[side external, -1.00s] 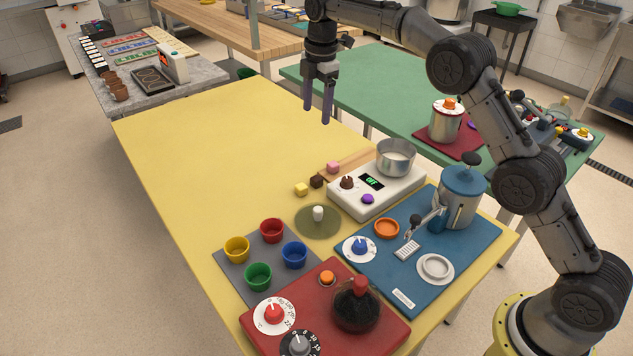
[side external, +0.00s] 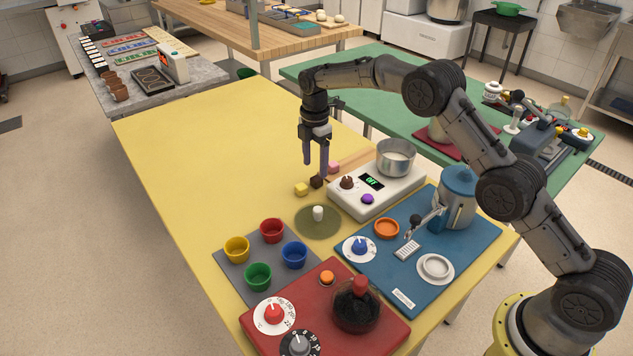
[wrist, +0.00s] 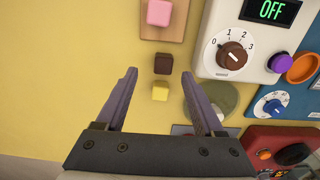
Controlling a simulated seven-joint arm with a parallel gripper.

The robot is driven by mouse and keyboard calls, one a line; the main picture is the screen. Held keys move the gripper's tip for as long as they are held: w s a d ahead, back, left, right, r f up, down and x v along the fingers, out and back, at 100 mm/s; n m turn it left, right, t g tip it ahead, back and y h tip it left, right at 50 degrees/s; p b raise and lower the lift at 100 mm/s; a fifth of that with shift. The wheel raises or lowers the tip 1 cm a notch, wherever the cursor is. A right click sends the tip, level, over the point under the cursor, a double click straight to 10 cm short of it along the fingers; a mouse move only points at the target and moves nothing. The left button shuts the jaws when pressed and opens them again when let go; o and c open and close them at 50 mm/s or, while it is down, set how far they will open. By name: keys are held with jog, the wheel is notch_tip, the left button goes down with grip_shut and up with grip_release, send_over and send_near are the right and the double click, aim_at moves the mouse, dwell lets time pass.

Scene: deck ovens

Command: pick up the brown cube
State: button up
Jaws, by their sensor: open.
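The small dark brown cube (side external: 317,182) lies on the yellow table, between a yellow cube (side external: 301,189) and a pink cube (side external: 333,167). In the wrist view the brown cube (wrist: 163,63) shows just beyond my fingertips and roughly between their lines, with the yellow cube (wrist: 160,91) closer in. The pink cube (wrist: 159,12) sits on a wooden board at the top. My gripper (side external: 315,170) is open and empty, pointing down above and close to the cubes. In the wrist view both fingers (wrist: 158,76) are apart with nothing between them in grip.
A white heater (side external: 376,190) with a brown knob and a metal pot (side external: 396,157) stands right of the cubes. A green disc (side external: 317,223) with a white piece lies in front. The table's left side is clear.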

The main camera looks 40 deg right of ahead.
aim_at(315, 179)
jog(key=shift+s+a+f, duration=0.1)
jog(key=shift+s+f, duration=0.05)
jog(key=shift+f, duration=0.95)
jog(key=shift+s+a+f, duration=0.1)
jog(key=shift+f, duration=1)
grip_shut()
